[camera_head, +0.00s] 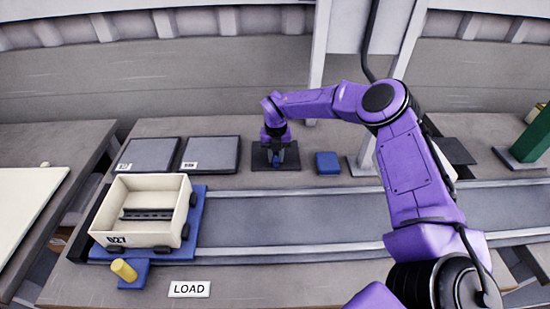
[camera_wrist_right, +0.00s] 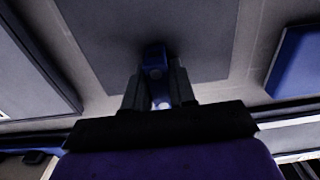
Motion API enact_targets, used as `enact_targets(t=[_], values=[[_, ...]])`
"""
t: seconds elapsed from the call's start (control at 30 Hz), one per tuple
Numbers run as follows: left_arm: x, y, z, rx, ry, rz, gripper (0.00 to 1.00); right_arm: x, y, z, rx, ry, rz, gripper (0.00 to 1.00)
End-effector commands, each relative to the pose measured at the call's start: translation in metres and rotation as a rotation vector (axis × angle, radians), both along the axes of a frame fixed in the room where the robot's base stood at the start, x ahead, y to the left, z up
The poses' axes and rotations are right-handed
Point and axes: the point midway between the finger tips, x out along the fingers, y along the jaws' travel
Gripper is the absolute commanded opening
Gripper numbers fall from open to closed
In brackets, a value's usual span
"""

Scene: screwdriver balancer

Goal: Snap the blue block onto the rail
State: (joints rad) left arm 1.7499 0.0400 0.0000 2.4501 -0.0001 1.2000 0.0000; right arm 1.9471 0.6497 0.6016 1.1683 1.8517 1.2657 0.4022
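A small blue block (camera_wrist_right: 155,60) stands between the fingers of my right gripper (camera_wrist_right: 158,88) in the right wrist view. The fingers flank it closely; whether they press on it I cannot tell. In the head view my right gripper (camera_head: 277,160) points down over a dark square pad (camera_head: 262,166), with a bit of blue between its fingers. My left gripper is not in view.
Another blue piece (camera_head: 327,163) lies right of the pad. Two dark trays (camera_head: 150,154) (camera_head: 210,155) lie left of it. The wagon stands on a blue plate on the grey track (camera_head: 300,220). A yellow knob (camera_head: 124,269) and LOAD sign (camera_head: 189,289) are in front. The track's middle is clear.

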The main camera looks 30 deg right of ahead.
Motion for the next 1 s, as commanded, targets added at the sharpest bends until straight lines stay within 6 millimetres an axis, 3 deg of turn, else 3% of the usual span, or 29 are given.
enact_targets(t=[0.23,0.87,1.0], values=[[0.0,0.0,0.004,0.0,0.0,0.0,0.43,0.0,0.0,0.006,0.0,0.0,0.0,0.0],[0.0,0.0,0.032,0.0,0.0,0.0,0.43,0.0,0.0,0.061,0.0,0.0,0.001,0.0],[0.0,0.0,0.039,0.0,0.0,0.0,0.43,-0.012,0.007,0.067,0.002,0.002,0.002,0.0]])
